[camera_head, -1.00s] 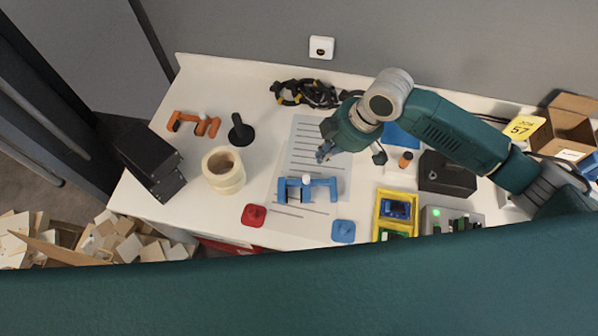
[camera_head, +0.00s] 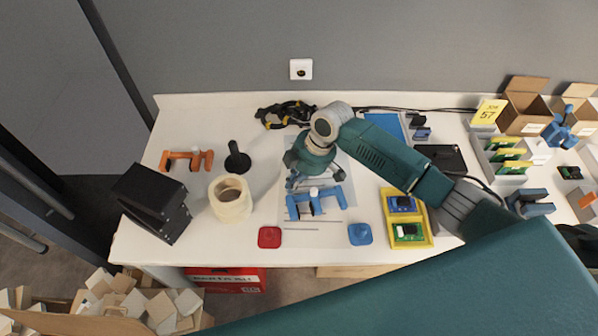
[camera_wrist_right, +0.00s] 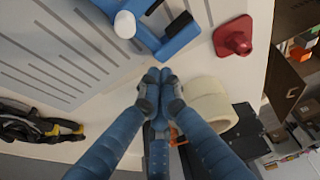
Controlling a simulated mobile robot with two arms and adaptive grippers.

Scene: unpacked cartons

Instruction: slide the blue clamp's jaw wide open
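The blue clamp (camera_head: 328,193) lies on the striped sheet (camera_head: 302,238) in the middle of the table. A white knob (camera_head: 313,191) sits on its bar. In the wrist view the clamp (camera_wrist_right: 178,42) shows just beyond my fingertips, with the white knob (camera_wrist_right: 125,24) to the left. My right gripper (camera_head: 292,184) is by the clamp's left end. In the wrist view my right gripper's fingertips (camera_wrist_right: 158,74) meet with nothing seen between them. I cannot tell whether they touch the clamp. My left gripper is not in view.
An orange clamp (camera_head: 187,160), a black stand (camera_head: 237,160) and cream tape rolls (camera_head: 230,204) stand left. A red piece (camera_head: 269,237) and a blue piece (camera_head: 360,234) lie near the front edge. A yellow tray (camera_head: 411,243) is to the right, black cables (camera_head: 286,114) behind.

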